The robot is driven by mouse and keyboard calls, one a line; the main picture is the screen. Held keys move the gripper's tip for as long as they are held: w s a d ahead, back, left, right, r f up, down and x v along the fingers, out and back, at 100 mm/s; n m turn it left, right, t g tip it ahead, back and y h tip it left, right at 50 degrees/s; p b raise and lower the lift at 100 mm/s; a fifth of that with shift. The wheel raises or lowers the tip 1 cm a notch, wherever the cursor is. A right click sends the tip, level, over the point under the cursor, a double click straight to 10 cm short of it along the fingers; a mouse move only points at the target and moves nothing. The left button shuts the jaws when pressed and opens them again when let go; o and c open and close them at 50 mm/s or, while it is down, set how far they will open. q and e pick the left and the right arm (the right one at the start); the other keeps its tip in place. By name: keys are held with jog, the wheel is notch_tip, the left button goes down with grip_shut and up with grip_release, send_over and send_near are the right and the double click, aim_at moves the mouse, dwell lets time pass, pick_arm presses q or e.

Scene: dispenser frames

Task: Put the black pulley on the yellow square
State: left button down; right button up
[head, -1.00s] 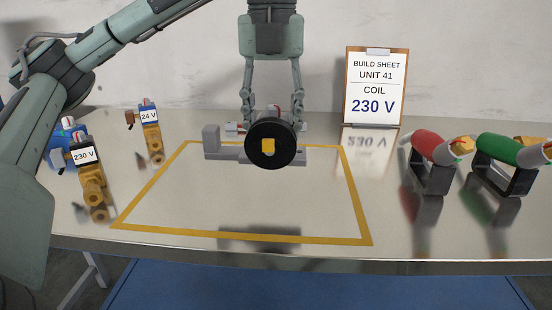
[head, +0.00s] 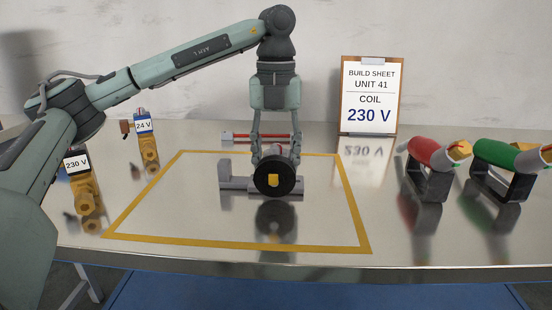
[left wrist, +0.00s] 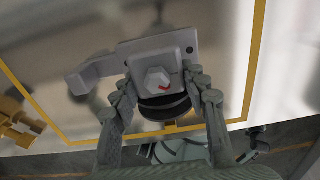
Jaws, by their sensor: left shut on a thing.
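The black pulley (head: 274,177) is a black disc with a yellow centre, joined to a grey bracket (head: 235,183) that moves with it. My left gripper (head: 273,150) is shut on this assembly from above. The pulley is upright inside the yellow square (head: 235,243), toward its far side. Its reflection lies close beneath it; I cannot tell whether it touches the table. In the left wrist view, the left gripper (left wrist: 165,97) has its fingers either side of the black disc (left wrist: 165,108) and a grey hex piece with a red mark. My right gripper is out of view.
A red rod (head: 265,137) lies behind the square. Brass valves labelled 230 V (head: 77,164) and 24 V (head: 144,127) stand left. Red (head: 430,153) and green (head: 500,155) cylinders on black stands are right. A build sheet (head: 370,95) leans at the back. The square's front is clear.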

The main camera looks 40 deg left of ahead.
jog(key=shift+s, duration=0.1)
pick_arm(q)
jog(key=c, duration=1.1)
grip_release()
jog(key=shift+o, duration=1.4)
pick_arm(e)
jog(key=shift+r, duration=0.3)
pick_arm(q)
notch_tip(320, 180, up, 8)
jog(key=shift+f+p, duration=0.1)
jog(key=shift+p, duration=0.75)
jog(key=shift+r+p, duration=0.85)
jog(key=shift+r, duration=1.35)
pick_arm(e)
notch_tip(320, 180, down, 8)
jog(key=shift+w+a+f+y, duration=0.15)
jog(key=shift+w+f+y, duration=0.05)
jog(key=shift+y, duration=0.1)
